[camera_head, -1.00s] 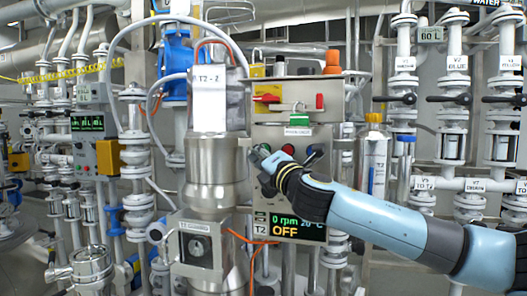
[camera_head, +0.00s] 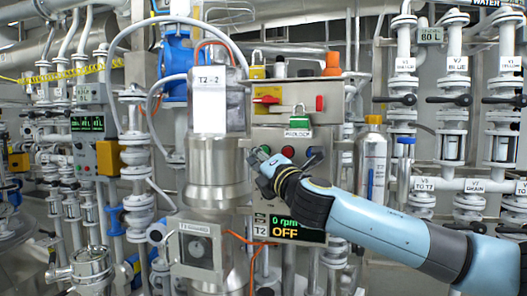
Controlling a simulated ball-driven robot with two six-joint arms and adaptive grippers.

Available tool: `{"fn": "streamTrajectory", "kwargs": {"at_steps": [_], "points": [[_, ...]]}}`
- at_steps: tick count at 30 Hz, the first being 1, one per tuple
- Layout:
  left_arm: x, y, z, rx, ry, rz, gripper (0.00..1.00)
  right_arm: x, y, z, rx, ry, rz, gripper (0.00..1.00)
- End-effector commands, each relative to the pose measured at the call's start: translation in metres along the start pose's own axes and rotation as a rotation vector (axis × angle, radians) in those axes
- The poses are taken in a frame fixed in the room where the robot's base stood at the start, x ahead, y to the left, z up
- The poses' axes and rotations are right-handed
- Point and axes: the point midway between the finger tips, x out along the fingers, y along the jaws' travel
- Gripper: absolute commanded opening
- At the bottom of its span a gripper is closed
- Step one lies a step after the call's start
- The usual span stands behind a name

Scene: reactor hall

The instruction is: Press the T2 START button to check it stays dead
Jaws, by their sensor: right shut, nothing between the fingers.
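The T2 control box (camera_head: 345,180) stands in the middle, with a row of round buttons on its front. A green button (camera_head: 265,149) is at the left of the row, partly behind my fingers. A red button (camera_head: 288,151) is to its right, and a darker one (camera_head: 311,153) is further right. My right gripper (camera_head: 258,161) is shut and empty, its tips at or just in front of the green button's lower edge; I cannot tell if they touch. The T2 display (camera_head: 288,229) below reads 0 rpm and OFF. My left gripper is not in view.
A steel T2 vessel (camera_head: 215,165) stands close on the left. Labelled valves (camera_head: 456,99) and pipes fill the right side.

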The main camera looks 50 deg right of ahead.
Motion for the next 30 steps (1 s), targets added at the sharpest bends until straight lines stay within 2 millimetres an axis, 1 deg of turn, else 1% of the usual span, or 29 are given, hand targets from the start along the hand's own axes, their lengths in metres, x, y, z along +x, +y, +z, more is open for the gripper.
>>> {"fn": "streamTrajectory", "kwargs": {"at_steps": [7, 21, 30], "points": [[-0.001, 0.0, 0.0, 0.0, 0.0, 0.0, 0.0, -0.001, 0.001, -0.001, 0.001, 0.001, 0.0, 0.0], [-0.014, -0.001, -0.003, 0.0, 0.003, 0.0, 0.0, -0.031, 0.023, -0.023, 0.003, 0.0, 0.0, 0.0], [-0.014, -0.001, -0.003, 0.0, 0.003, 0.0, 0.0, -0.035, 0.025, -0.025, -0.001, 0.0, 0.001, 0.0]]}}
